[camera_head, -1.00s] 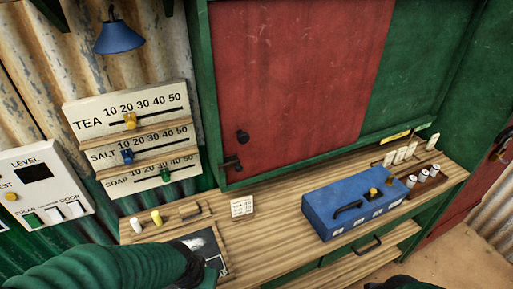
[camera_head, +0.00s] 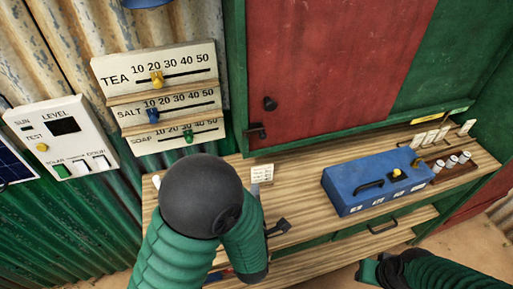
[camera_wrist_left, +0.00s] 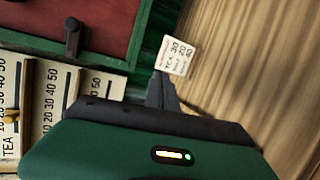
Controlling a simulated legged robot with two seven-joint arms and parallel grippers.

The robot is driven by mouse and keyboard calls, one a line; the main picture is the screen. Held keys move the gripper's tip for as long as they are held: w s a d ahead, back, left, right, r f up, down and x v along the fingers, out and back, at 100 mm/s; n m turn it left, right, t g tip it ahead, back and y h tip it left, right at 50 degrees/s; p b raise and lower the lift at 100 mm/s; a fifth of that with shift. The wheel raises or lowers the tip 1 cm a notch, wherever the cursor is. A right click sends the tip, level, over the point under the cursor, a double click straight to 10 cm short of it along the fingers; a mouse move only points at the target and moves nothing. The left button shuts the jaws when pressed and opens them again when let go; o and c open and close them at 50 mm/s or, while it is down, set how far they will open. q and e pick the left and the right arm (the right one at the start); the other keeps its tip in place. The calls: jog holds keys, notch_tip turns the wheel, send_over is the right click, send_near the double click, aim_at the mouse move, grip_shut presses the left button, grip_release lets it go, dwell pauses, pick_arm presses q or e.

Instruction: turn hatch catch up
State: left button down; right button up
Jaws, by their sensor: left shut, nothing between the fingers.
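The hatch catch (camera_head: 257,131) is a small dark lever at the lower left corner of the red hatch panel (camera_head: 335,70). It lies sideways, its arm pointing left toward the green frame. The catch also shows at the upper left of the left wrist view (camera_wrist_left: 72,36). My left gripper (camera_head: 255,187) is shut and empty, low over the counter and apart from the catch, below it in the head view. Its dark fingers show in the left wrist view (camera_wrist_left: 162,90), beside a small price card (camera_wrist_left: 177,55). Only part of my right arm shows at the bottom right; its fingers are hidden.
A round dark knob (camera_head: 270,103) sits just above the catch. The TEA, SALT and SOAP slider boards (camera_head: 187,72) hang at the left. Space before the hatch is clear.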

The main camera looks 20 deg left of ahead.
pick_arm(q)
jog(key=s+r+n+t+y, duration=0.4)
jog(key=r+n, duration=0.2)
jog(key=n, duration=0.1)
jog(key=shift+r, duration=0.4)
jog(key=shift+s+a, duration=0.1)
jog(key=w+a+r+b, duration=0.1)
jog(key=w+r+b, duration=0.3)
jog(key=w, duration=0.6)
jog(key=shift+w+b, duration=0.4)
